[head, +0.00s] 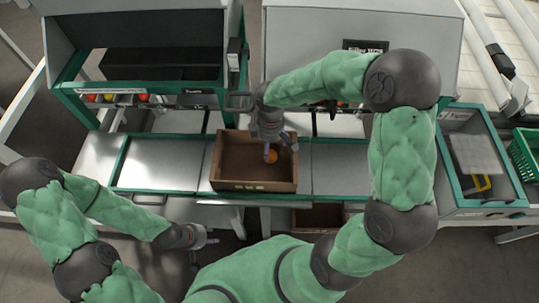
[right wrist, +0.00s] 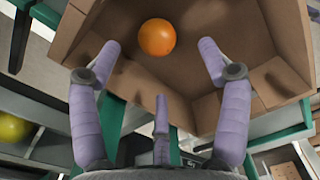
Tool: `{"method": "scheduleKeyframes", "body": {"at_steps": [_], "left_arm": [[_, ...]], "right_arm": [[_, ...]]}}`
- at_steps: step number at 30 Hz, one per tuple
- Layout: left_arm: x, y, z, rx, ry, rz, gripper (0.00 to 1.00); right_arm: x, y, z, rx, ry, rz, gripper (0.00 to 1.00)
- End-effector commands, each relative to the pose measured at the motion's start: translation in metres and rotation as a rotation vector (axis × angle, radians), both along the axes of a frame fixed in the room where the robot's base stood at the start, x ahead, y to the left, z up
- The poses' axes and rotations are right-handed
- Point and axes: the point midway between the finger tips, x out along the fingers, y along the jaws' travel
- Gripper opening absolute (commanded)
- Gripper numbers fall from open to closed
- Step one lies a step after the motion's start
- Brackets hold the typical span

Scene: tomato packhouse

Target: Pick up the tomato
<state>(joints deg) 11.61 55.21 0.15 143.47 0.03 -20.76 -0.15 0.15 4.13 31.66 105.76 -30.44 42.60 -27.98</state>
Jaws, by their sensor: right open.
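An orange tomato (head: 271,157) lies alone on the floor of a brown open box (head: 253,186) on the bench. In the right wrist view the tomato (right wrist: 157,37) is at the top centre, beyond the spread fingers. My right gripper (head: 272,146) is over the box, pointing down at the tomato. Its fingers (right wrist: 160,65) are open and empty, and no contact with the tomato shows. My left gripper (head: 212,237) hangs low in front of the bench, apart from the box. It is too small to tell whether its fingers are open.
The box walls (right wrist: 78,32) rise close around the right fingers. Clear metal bench panels (head: 163,161) lie left and right of the box. A green basket (head: 525,150) stands far right. Another brown box (head: 318,218) sits below the bench.

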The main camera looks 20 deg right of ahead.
Motion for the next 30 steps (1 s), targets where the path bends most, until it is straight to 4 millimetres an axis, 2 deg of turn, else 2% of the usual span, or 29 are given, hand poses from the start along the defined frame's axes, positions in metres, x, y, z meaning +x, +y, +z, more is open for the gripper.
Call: {"method": "scheduleKeyframes", "body": {"at_steps": [1, 3, 10, 19, 27, 28, 30], "left_arm": [[0.000, 0.000, -0.006, 0.000, 0.000, 0.000, 0.40], [0.000, 0.000, -0.009, 0.000, 0.000, 0.000, 0.40], [0.000, 0.000, -0.015, 0.000, -0.001, 0.000, 0.40], [0.001, 0.000, -0.036, 0.000, -0.001, 0.000, 0.40], [0.001, 0.000, -0.036, 0.000, -0.001, 0.000, 0.40], [0.001, 0.000, -0.036, 0.000, -0.001, 0.000, 0.40], [0.001, 0.000, -0.036, 0.000, -0.001, 0.000, 0.40]], "right_arm": [[-0.001, 0.000, -0.011, 0.000, 0.003, 0.000, 0.77], [0.000, 0.000, -0.019, 0.000, 0.002, 0.000, 0.77], [0.000, -0.002, -0.032, 0.000, 0.001, 0.000, 0.77], [0.001, -0.006, -0.072, 0.000, 0.002, 0.000, 0.77], [0.002, -0.006, -0.074, 0.000, 0.000, 0.000, 0.77], [0.002, -0.006, -0.074, 0.000, 0.000, 0.000, 0.71], [0.002, -0.006, -0.074, 0.000, 0.000, 0.000, 0.52]]}}
